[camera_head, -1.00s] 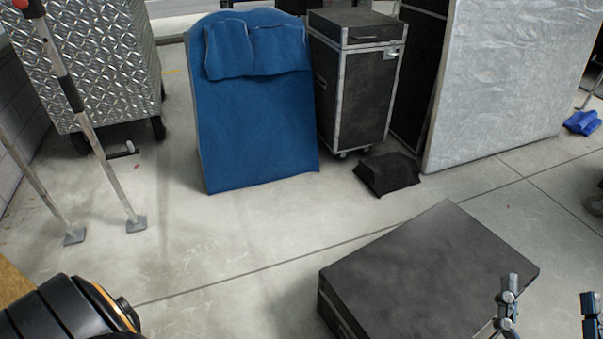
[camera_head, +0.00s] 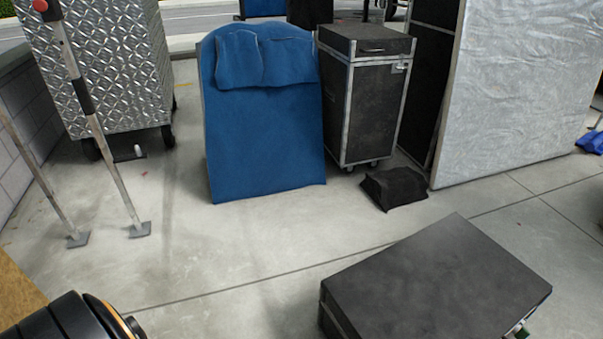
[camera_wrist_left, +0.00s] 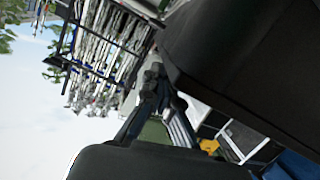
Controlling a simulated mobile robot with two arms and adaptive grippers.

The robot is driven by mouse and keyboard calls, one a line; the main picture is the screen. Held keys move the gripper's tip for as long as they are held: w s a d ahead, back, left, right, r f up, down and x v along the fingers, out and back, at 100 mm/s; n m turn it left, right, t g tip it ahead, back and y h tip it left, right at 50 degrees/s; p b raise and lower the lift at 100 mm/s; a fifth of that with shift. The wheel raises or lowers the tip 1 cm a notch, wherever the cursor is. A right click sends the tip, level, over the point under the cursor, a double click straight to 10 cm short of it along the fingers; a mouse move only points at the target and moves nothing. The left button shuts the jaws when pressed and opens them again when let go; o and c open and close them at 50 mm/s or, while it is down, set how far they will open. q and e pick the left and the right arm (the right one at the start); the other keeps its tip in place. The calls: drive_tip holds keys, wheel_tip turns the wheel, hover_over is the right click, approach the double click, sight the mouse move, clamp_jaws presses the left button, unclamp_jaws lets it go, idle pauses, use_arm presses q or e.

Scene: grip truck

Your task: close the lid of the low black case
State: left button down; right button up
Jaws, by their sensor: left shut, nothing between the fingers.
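The low black case (camera_head: 435,285) sits on the floor at the lower right of the head view. Its dark top looks flat and level; its near edge is cut off by the frame, so I cannot tell whether the lid is fully down. In the left wrist view my left gripper (camera_wrist_left: 154,82) has its fingers together and empty. A large dark surface (camera_wrist_left: 240,60), probably the case, is right beside the fingers; I cannot tell whether they touch. My left gripper does not show in the head view, and my right gripper is in neither view.
A blue padded board (camera_head: 265,140) and a tall black wheeled case (camera_head: 365,105) stand behind. A small black bag (camera_head: 394,187) lies on the floor, left of a large silver panel (camera_head: 505,95). A diamond-plate cart (camera_head: 95,65) stands at left. The central floor is clear.

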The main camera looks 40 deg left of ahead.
use_arm(q)
drive_tip(key=shift+s+f, duration=0.45)
drive_tip(key=shift+f, duration=0.3)
drive_tip(key=shift+r, duration=0.1)
drive_tip(key=shift+d+r, duration=0.1)
drive_tip(key=shift+r, duration=0.45)
wheel_tip(320, 180, up, 10)
drive_tip(key=shift+w, duration=0.4)
